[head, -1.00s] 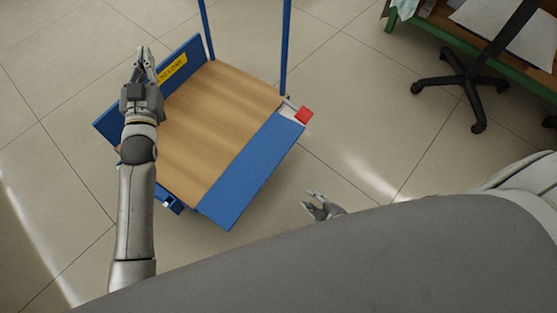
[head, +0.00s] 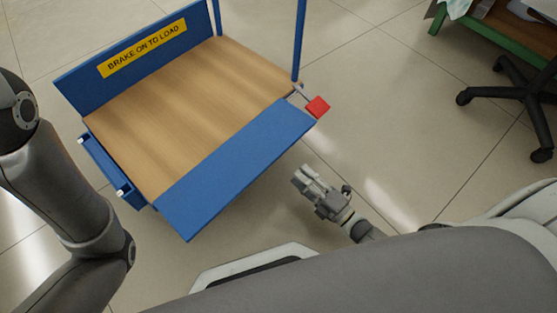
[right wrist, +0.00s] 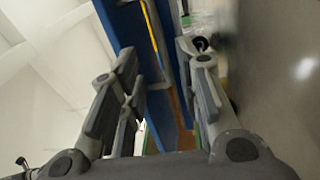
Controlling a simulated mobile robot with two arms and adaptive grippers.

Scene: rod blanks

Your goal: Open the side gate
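The blue cart has a wooden deck (head: 190,105). A blue panel (head: 235,170) runs along its near side; I cannot tell whether it stands upright or slopes. A red piece (head: 318,107) sits on a short grey rod at this panel's right end. An upright blue panel (head: 75,85) with a yellow "BRAKE ON TO LOAD" label closes the far-left side. My right gripper (head: 304,180) is below and apart from the red piece, empty. In the right wrist view its fingers (right wrist: 163,65) are apart, with blue parts beyond them. My left arm shows at the left, but its gripper is out of frame.
Blue posts (head: 299,40) rise from the cart's back. A blue bar with white ends (head: 106,168) is on its left side. A black chair base (head: 515,100) and a green-framed table (head: 490,35) stand at the right. Tiled floor between is clear.

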